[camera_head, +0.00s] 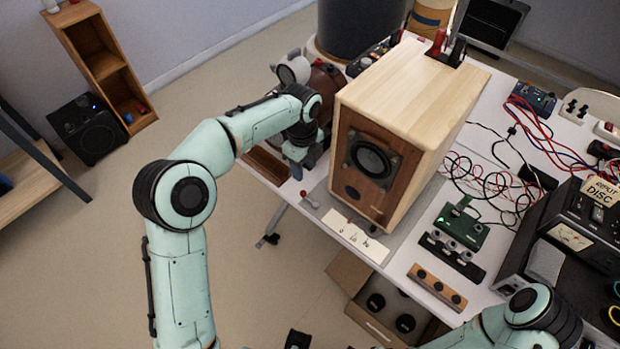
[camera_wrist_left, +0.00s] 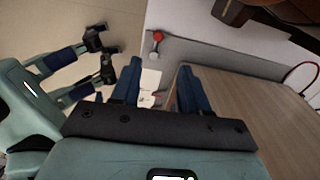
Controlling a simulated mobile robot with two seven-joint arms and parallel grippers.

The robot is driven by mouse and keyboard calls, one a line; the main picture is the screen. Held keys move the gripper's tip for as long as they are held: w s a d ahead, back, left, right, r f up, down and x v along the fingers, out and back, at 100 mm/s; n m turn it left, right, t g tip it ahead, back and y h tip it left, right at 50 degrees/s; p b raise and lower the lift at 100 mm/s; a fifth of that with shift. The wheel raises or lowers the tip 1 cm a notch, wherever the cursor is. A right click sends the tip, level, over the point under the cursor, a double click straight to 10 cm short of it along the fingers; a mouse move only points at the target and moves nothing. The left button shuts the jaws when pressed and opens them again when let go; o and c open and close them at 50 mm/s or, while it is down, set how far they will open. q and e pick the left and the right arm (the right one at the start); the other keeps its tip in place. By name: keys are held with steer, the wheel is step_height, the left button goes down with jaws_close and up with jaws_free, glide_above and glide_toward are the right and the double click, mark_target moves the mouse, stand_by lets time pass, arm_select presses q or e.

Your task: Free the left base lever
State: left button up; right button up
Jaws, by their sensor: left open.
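My left gripper (camera_head: 298,160) is beside the left side of the wooden speaker (camera_head: 411,120), above the table's left edge. In the left wrist view its two blue fingers (camera_wrist_left: 160,80) are apart with nothing held between them. A small lever with a red knob (camera_head: 304,194) is at the left front corner of the grey base plate (camera_head: 318,196), just in front of my gripper. The red knob (camera_wrist_left: 157,36) also shows beyond the fingertips, apart from them. The speaker's side panel (camera_wrist_left: 235,110) fills the right of that view, close to the right finger.
A white labelled card (camera_head: 355,236) lies before the speaker. Cables (camera_head: 485,180), a green circuit board (camera_head: 462,226) and a meter unit (camera_head: 570,240) crowd the table on the right. An open cardboard box (camera_head: 350,272) is below the front edge.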

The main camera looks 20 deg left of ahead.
mark_target(303, 192)
arm_select(q)
steer(key=f+b, duration=0.1)
steer(key=f, duration=0.9)
steer(key=shift+s+a+f+b, duration=0.15)
steer(key=shift+s+f+b, duration=0.1)
steer(key=shift+b, duration=0.1)
steer(key=shift+w+f, duration=0.1)
steer(key=shift+f, duration=0.6)
jaws_close()
